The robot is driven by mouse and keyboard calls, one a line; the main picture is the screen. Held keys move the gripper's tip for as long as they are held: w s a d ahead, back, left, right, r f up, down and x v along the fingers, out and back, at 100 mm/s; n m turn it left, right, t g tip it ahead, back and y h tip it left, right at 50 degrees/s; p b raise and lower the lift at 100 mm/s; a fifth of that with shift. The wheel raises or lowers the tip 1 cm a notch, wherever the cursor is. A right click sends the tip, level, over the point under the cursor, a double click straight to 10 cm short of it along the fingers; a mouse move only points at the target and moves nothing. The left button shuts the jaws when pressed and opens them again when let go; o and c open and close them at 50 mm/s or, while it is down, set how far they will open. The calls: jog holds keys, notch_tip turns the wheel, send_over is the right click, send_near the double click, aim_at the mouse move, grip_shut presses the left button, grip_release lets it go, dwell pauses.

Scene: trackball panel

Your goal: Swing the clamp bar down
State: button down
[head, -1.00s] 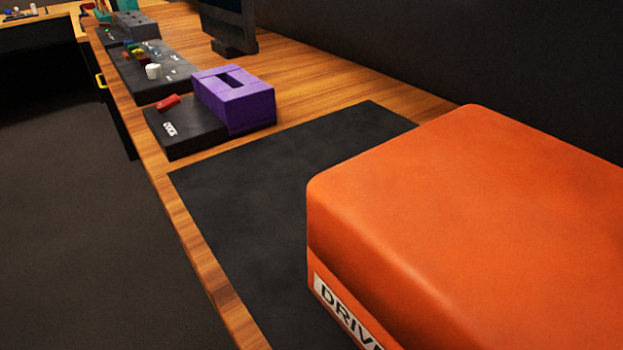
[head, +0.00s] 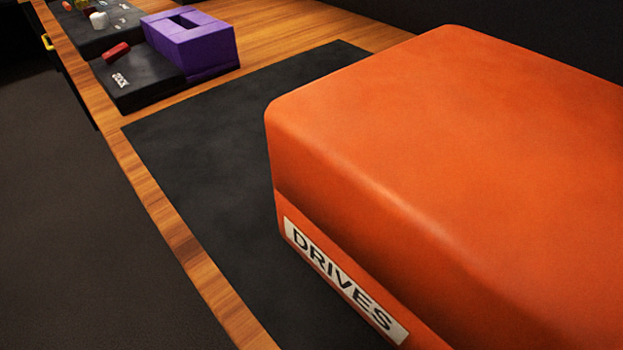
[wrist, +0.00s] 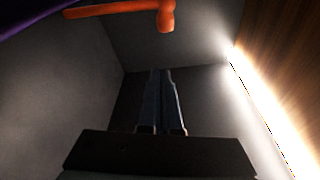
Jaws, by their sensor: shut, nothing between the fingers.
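In the wrist view, my gripper (wrist: 161,72) is shut and empty, its two dark fingers side by side. An orange bar (wrist: 110,10) with a rounded, hammer-like end (wrist: 166,16) crosses the top of that view, beyond the fingertips and apart from them. I cannot tell for certain whether it is the clamp bar. No clamp bar can be made out in the head view, and my gripper does not show there.
A large orange box labelled DRIVES (head: 345,285) stands on a black mat (head: 200,150). The wooden bench edge (head: 165,220) borders open floor.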

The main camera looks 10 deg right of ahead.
jog(key=a, duration=0.2)
jog(key=a+r, duration=0.1)
jog(key=a, duration=0.1)
jog(key=shift+w, duration=0.15)
jog(key=shift+a+f, duration=0.1)
dwell(0.5)
